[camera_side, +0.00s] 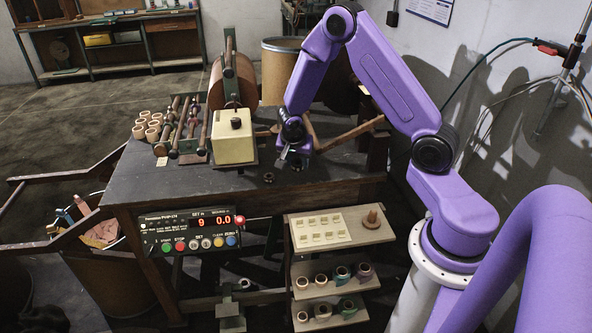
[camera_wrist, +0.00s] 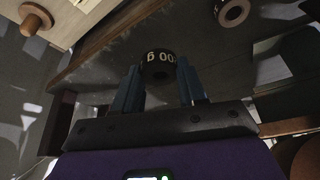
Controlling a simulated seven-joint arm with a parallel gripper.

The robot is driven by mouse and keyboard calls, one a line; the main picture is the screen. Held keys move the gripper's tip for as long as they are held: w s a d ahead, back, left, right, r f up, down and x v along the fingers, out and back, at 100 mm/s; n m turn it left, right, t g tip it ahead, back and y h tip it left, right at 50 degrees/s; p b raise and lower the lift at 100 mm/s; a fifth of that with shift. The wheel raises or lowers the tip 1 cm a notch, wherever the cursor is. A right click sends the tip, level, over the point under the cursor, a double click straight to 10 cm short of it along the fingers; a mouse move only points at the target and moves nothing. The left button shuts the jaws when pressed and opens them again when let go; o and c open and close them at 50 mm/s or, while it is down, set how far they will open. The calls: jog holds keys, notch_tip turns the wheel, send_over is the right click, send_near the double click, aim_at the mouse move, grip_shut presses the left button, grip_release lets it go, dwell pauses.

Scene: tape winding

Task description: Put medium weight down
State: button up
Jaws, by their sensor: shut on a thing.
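My gripper (camera_side: 290,158) is above the dark tabletop (camera_side: 200,188), near its front right part. In the wrist view my gripper (camera_wrist: 158,82) is shut on a short black weight (camera_wrist: 158,62) with pale lettering that reads upside down, partly "00 g". The weight sits between the two blue-grey fingertips. In the side view the weight is too dark and small to make out under the gripper. I cannot tell whether its base touches the table.
A small ring-shaped piece (camera_side: 268,178) lies on the table left of my gripper. A cream block (camera_side: 233,138) stands further left. Spindles and pale rolls (camera_side: 148,127) fill the left. Below the front edge are a control panel (camera_side: 190,230) and shelves with a wooden peg (camera_side: 371,214).

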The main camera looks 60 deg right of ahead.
aim_at(295, 165)
jog(key=shift+w+d+f, duration=0.15)
jog(key=shift+w+f, duration=0.2)
jog(key=shift+f, duration=1.6)
jog(key=shift+f, duration=0.1)
jog(key=o, duration=1.2)
jog(key=shift+c, duration=0.2)
